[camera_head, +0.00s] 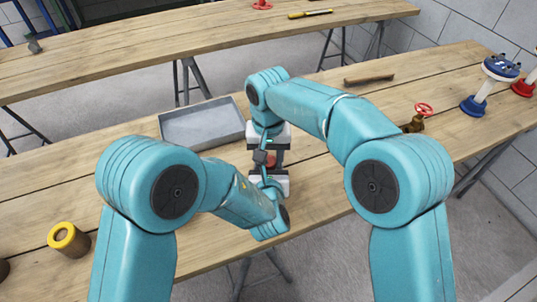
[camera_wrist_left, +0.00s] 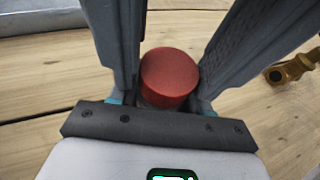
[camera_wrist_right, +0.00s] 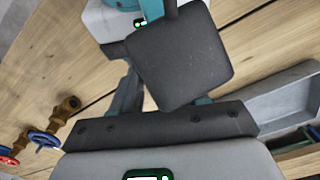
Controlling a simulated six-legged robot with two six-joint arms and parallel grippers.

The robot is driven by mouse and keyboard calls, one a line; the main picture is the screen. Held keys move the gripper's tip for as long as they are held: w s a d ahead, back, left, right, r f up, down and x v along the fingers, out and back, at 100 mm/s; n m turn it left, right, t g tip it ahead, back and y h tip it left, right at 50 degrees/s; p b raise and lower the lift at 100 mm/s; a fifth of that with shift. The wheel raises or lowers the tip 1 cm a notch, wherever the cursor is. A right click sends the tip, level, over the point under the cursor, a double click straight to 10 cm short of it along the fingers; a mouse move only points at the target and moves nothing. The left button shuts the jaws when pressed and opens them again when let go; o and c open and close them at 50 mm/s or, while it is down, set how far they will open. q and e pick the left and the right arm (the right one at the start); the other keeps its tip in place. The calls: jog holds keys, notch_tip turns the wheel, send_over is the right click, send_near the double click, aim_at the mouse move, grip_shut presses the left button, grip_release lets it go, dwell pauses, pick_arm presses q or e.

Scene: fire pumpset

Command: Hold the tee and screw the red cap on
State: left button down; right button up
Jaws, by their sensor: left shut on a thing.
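The red cap (camera_wrist_left: 169,72) shows in the left wrist view between the fingers of my left gripper (camera_wrist_left: 168,80), against both of them. A small grey part shows just under it. In the head view the red cap (camera_head: 270,161) shows between my two facing grippers. My left gripper (camera_head: 266,168) is on the near side and shut on it. My right gripper (camera_head: 268,148) faces it from the far side. In the right wrist view a dark block (camera_wrist_right: 182,58) hides what is between my right fingers. I cannot make out the tee clearly.
A grey tray (camera_head: 203,123) lies left of the grippers. A brass valve with a red wheel (camera_head: 420,115) and a blue-topped flanged pipe (camera_head: 487,85) stand to the right. A yellow-rimmed cylinder (camera_head: 68,240) is at the near left. A wooden strip (camera_head: 369,79) lies behind.

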jog(key=shift+o, duration=1.2)
jog(key=shift+r, duration=0.1)
